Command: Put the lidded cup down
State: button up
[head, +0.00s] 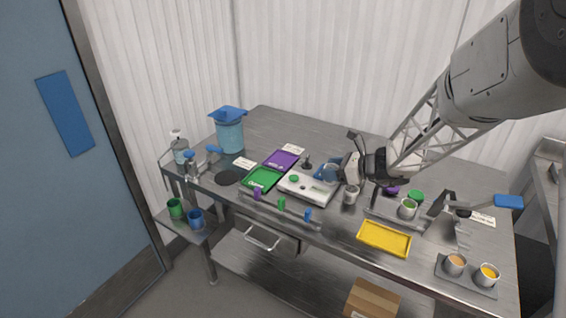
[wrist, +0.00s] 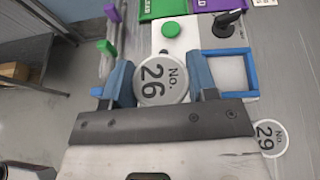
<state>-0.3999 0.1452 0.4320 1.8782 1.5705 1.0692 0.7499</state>
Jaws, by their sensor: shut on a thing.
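The lidded cup (wrist: 163,80) has a round pale lid marked "No. 26" and sits between the two blue fingers of my gripper (wrist: 160,84), which is shut on it. In the wrist view the cup overlaps the scale. I cannot tell whether its base touches anything.
A blue square frame (wrist: 251,70) lies right beside the gripper. Green (head: 263,179) and purple (head: 281,160) trays lie left of the scale. A yellow tray (head: 384,240) is at the front right. Small coloured pegs (head: 281,204) line the front edge.

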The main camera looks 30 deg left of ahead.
jog(key=w+a+r+n+g, duration=0.2)
jog(key=w+a, duration=0.6)
jog(key=a, duration=0.3)
jog(key=n+g+h, duration=0.1)
jog(key=n+g, duration=0.1)
send_over(284, 157)
jog(key=shift+d+f, duration=0.1)
jog(key=shift+f, duration=3.15)
jog(key=shift+f, duration=0.1)
jog(key=shift+f, duration=1.75)
jog(key=shift+f, duration=0.1)
